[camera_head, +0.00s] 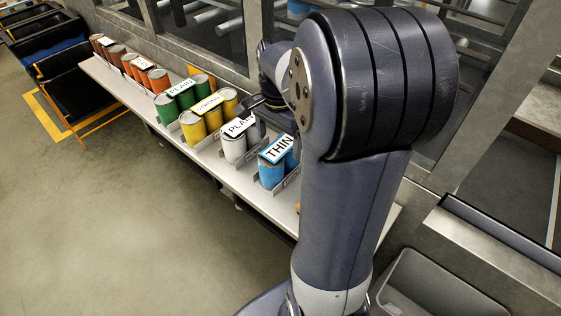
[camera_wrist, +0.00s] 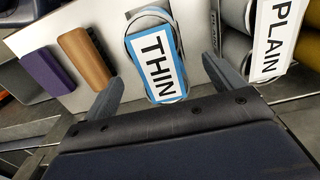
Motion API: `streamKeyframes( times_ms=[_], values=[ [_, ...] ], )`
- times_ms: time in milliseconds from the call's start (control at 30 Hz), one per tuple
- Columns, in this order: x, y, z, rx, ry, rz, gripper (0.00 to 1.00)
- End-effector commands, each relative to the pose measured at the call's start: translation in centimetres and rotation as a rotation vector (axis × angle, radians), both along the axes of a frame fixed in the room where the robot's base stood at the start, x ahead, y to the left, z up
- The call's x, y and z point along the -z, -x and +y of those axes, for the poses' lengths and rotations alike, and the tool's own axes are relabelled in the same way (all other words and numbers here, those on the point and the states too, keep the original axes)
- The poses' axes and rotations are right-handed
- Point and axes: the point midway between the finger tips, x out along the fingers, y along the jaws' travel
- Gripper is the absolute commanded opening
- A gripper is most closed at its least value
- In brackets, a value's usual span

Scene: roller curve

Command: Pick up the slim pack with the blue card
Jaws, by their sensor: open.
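The pack with the blue card is a pair of blue cans (camera_head: 270,175) under a blue-edged card (camera_head: 279,148) reading THIN. It stands at the near end of the row in the head view, partly hidden by my arm. In the wrist view the THIN card (camera_wrist: 157,62) lies upper middle, seen from above, with rounded can edges showing around it. My gripper (camera_wrist: 162,70) is open, with one finger left and one right of the card in the picture. Nothing is held. The height gap cannot be told. My arm mostly hides the gripper in the head view.
A white-card PLAIN pack (camera_wrist: 275,40) stands close right of the right finger. Purple (camera_wrist: 52,75) and brown (camera_wrist: 85,58) blocks lie to the left. Yellow (camera_head: 208,112), green (camera_head: 179,98) and orange (camera_head: 140,70) packs line the shelf (camera_head: 215,165). A glazed wall runs behind.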

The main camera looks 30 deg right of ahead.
Motion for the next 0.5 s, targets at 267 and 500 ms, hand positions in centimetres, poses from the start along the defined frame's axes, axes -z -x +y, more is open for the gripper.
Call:
streamKeyframes(
  times_ms=[267,500],
  values=[
    [4.0,0.4,-0.4,0.000,-0.001,0.005,0.89],
    [4.9,0.4,-0.4,0.000,-0.001,0.001,0.89]
  ],
)
